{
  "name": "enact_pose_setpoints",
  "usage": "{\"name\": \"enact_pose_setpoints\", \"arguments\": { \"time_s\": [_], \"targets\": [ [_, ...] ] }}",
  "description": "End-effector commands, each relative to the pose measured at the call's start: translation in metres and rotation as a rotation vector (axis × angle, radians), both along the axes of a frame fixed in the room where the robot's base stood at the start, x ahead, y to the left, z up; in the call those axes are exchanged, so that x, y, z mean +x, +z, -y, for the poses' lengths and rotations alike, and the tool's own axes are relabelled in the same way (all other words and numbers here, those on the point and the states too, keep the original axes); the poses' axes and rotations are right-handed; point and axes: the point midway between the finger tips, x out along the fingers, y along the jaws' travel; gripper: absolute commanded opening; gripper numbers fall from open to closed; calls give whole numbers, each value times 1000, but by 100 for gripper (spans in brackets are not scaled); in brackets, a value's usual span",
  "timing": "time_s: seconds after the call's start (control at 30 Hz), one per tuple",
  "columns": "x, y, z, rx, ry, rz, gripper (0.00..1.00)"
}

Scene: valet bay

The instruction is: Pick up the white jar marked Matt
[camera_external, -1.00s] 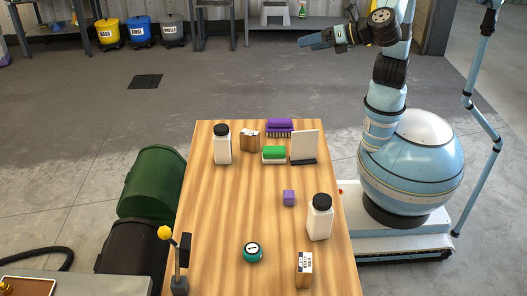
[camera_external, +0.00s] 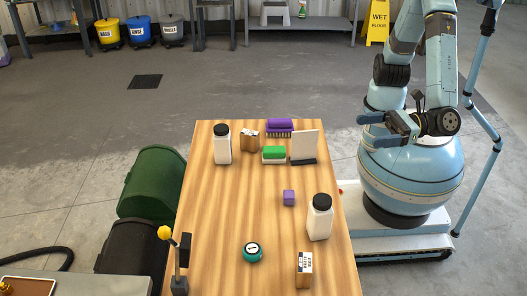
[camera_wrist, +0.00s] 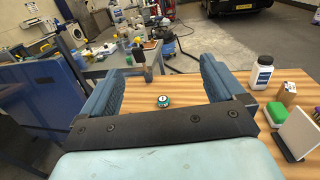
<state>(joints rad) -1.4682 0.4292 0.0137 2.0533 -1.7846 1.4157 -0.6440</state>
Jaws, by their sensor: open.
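Two white jars with black lids stand upright on the wooden table. One jar (camera_external: 222,148) is at the far left end, and the other jar (camera_external: 319,220) is nearer, by the right edge. The far jar also shows in the wrist view (camera_wrist: 261,76) at the right, with a label too small to read. No marking can be read on either jar, so I cannot tell which is Matt. My gripper (camera_external: 363,128) is open and empty, right of the table and apart from both jars. Its two fingers frame the wrist view (camera_wrist: 160,70).
By the far jar are a brown box (camera_external: 249,142), a purple brush (camera_external: 279,126), a green-and-white block (camera_external: 273,155) and a white panel (camera_external: 305,145). A purple cube (camera_external: 289,198), teal round tin (camera_external: 253,252) and another box (camera_external: 304,270) are nearer. The table's middle left is clear.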

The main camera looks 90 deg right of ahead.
Motion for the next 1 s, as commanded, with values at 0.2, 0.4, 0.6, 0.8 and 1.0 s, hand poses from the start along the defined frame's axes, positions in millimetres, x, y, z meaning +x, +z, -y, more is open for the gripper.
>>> {"name": "enact_pose_setpoints", "arguments": {
  "time_s": [0.2,0.4,0.6,0.8,1.0],
  "targets": [
    [0,-92,0,-10,-1,0,96],
    [0,-168,1,-8,-2,-1,96],
    [0,-234,1,-5,-1,-1,96],
    [1,-272,1,-1,-2,-1,96],
    [10,-280,-1,1,-4,0,96]
  ]
}}
